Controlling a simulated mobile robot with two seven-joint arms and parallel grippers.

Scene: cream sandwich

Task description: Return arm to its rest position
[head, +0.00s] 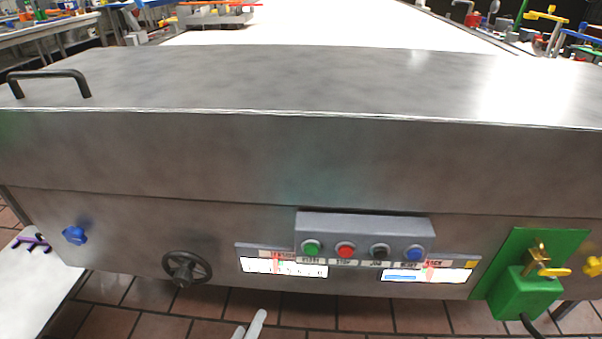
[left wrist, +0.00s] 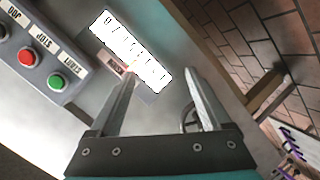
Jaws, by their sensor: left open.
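My left gripper (head: 250,327) shows only as pale fingertips at the bottom edge of the head view, in front of the machine and below its control box. In the left wrist view the left gripper (left wrist: 161,78) has its two fingers spread apart with nothing between them. Its fingers point toward the machine's front panel, near the white scale label (left wrist: 138,52). The rest of the left arm is out of the head view. My right gripper and arm are not in view.
A large grey metal machine (head: 250,160) fills the head view. Its front bears a control box (head: 365,228) with coloured buttons, a black handwheel (head: 187,267), a blue knob (head: 75,235) and a green box (head: 525,292). A white surface (head: 35,280) stands at lower left. Tiled floor lies below.

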